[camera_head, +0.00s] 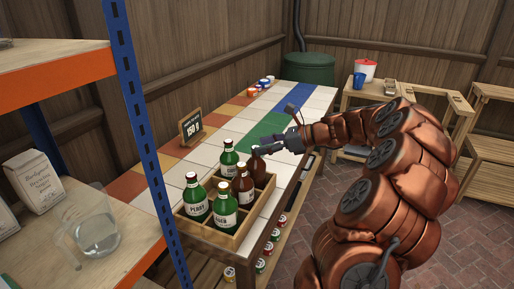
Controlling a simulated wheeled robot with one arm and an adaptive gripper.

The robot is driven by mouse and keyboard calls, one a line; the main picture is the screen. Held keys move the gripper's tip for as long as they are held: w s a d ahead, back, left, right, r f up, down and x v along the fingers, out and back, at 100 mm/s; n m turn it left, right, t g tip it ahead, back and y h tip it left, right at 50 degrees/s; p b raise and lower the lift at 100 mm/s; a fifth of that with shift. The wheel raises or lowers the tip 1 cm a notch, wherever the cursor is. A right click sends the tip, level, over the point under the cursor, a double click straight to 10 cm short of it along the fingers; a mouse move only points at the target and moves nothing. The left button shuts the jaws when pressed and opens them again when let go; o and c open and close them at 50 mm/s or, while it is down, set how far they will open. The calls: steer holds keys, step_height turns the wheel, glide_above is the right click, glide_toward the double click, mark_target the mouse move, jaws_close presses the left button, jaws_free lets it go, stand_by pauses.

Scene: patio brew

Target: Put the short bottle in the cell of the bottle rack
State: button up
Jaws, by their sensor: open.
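A wooden bottle rack (214,238) with divided cells stands at the near end of the tiled counter. Green bottles with pale labels stand in it: one at the left (195,201), one at the front (224,211) and one at the back (229,161). A brown bottle (243,188) stands in the rack near its middle. Another brown bottle (258,167) is upright at the rack's back right. My gripper (262,150) is open at this bottle's upper part; whether it touches is unclear. I cannot tell for certain which bottle is the short one.
A dark price sign (191,127) stands on the counter behind the rack. Several cans (265,83) stand at the far end. A blue shelf post (144,120) and a glass jug (95,232) are at the left. The counter's middle (235,125) is clear.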

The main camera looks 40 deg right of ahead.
steer(key=v, duration=0.8)
steer(key=shift+s+d, duration=0.3)
steer(key=s+a+n+g, duration=0.1)
steer(key=a+n+g, duration=0.1)
steer(key=a, duration=0.6)
steer(key=s+a+f+n+g, duration=0.1)
steer(key=a+n+g, duration=0.1)
steer(key=a+n, duration=0.3)
steer(key=s+a+n+g, duration=0.1)
steer(key=a+n+g, duration=0.1)
steer(key=a, duration=0.8)
steer(key=shift+s+a+f+n+g+y, duration=0.15)
steer(key=shift+a+f+n+g+y, duration=0.2)
steer(key=shift+n, duration=0.45)
steer(key=s+a+f+n+g+h, duration=0.3)
steer(key=s+a+n, duration=0.2)
steer(key=s, duration=0.3)
steer(key=s+a+f+n+g+h, duration=0.2)
steer(key=s+a+f+n, duration=0.1)
steer(key=s+a+n, duration=0.4)
steer(key=s+d+f+n+h, duration=0.2)
steer(key=s, duration=0.4)
steer(key=s+d+f+n+h, duration=0.2)
steer(key=s+n, duration=0.1)
steer(key=s, duration=0.3)
steer(key=shift+d+f+g, duration=0.2)
steer(key=shift+d+g, duration=0.1)
steer(key=shift+g, duration=0.15)
steer(key=shift+w, duration=0.1)
